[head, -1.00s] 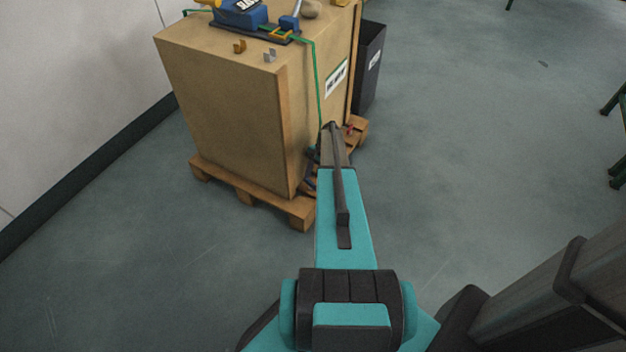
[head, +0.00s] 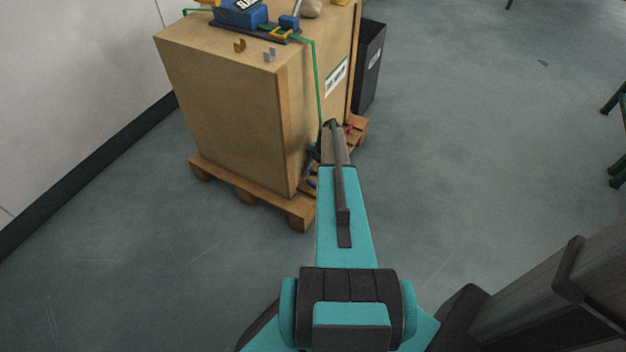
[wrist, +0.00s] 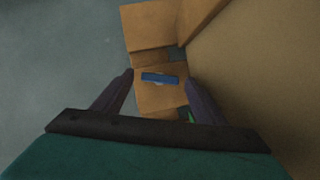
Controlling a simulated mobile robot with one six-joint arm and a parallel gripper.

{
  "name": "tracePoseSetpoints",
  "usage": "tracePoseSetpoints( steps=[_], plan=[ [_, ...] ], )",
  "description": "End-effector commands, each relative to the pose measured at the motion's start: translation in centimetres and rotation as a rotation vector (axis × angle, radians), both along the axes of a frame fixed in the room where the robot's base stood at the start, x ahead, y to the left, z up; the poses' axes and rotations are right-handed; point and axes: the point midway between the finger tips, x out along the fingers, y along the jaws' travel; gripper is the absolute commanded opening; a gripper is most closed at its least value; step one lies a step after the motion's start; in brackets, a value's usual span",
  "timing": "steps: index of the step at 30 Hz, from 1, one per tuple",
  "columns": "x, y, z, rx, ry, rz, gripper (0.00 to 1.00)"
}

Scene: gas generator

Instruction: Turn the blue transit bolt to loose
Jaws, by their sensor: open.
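The blue transit bolt (wrist: 160,79) shows in the wrist view as a short blue bar with a paler middle, on the wooden pallet (wrist: 150,57). It lies crosswise in that picture. My gripper (wrist: 160,76) is open, with one dark finger to either side of the blue bar and gaps between. I cannot tell how far the fingertips are above it. In the head view my gripper (head: 313,160) is low by the crate's right side at the pallet, mostly hidden behind my arm. A little blue shows there beside it, too small to make out.
A large wooden crate (head: 225,105) stands on the pallet (head: 247,192), its side close to my gripper. A green strap (head: 316,85) runs down it. A blue machine (head: 240,14) sits on top. A dark bin (head: 368,70) stands behind.

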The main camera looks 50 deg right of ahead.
Motion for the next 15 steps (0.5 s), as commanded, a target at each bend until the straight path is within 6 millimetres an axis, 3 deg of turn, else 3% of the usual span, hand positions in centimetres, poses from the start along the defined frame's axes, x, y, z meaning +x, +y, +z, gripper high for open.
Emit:
tracePoseSetpoints(
  steps=[15],
  plan=[
    [-0.2, -2.9, 7.1, -0.002, -0.002, -0.001, 0.66]
  ],
)
